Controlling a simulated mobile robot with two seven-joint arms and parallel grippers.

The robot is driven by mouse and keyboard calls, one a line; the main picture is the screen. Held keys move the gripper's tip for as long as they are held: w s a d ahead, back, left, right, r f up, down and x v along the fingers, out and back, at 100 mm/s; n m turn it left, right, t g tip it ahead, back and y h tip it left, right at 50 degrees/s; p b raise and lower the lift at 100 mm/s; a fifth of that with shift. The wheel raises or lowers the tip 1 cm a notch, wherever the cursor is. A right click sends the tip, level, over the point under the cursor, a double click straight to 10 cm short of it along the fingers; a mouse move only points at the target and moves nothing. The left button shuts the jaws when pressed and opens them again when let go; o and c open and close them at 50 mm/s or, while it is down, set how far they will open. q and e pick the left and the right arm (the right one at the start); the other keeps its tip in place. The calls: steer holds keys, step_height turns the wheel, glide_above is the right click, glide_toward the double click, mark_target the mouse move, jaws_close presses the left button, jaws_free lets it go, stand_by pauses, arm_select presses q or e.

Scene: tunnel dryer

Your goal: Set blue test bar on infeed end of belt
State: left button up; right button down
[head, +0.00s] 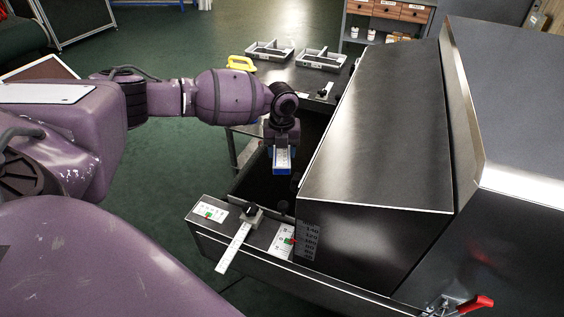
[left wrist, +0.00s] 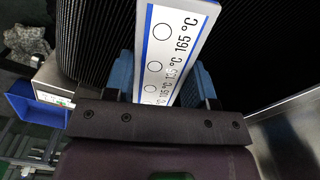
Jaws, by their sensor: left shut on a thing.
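The blue test bar (head: 282,160) has a white face; in the left wrist view the bar (left wrist: 178,40) shows printed circles and temperatures such as 165 °C. My left gripper (head: 283,146) is shut on it, with a blue finger on either side in the left wrist view. The bar hangs over the dark belt (head: 262,187) at the open end of the dryer. The black ribbed belt (left wrist: 255,50) lies behind the bar in the left wrist view. I cannot tell whether the bar touches it. My right gripper is not in view.
The dryer's steel hood (head: 385,130) stands close to the right of the gripper. A side rail carries a black knob (head: 249,209) and a white scale (head: 233,248). Grey divided trays (head: 320,59) and a yellow-handled item (head: 241,63) are at the back. A blue bin (left wrist: 35,103) shows at left.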

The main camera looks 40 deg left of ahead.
arm_select(q)
step_height(320, 180, down, 4)
steer(key=shift+f+b, duration=0.25)
steer(key=shift+b, duration=0.05)
steer(key=shift+f, duration=0.1)
steer(key=shift+f, duration=0.1)
steer(key=o, duration=0.8)
steer(key=shift+o, duration=0.7)
